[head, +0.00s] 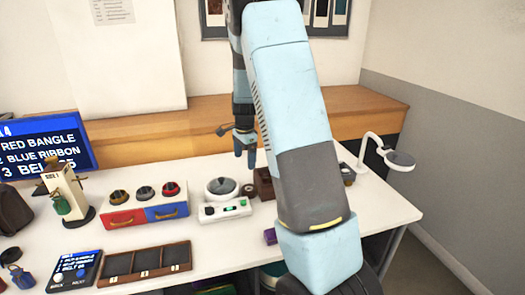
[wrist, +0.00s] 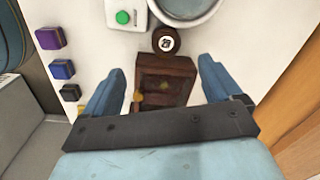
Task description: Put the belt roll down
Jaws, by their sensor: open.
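My gripper (head: 245,155) is open above the back of the white table. In the wrist view its two blue fingers (wrist: 163,68) are spread apart, with nothing held between them. Below and between them is a small dark brown wooden box (wrist: 165,73), also in the head view (head: 264,183), partly hidden by my arm. A round dark brown roll with a white marked face (wrist: 166,41) lies against the box's edge; it looks like the belt roll, though I cannot be sure. It also shows in the head view (head: 249,190).
A round-dished scale (head: 222,187) and a green-buttoned device (head: 225,209) stand beside the box. A red and blue drawer unit (head: 145,209), a dark compartment tray (head: 146,262) and a screen (head: 45,146) are further left. A white lamp (head: 398,158) stands right.

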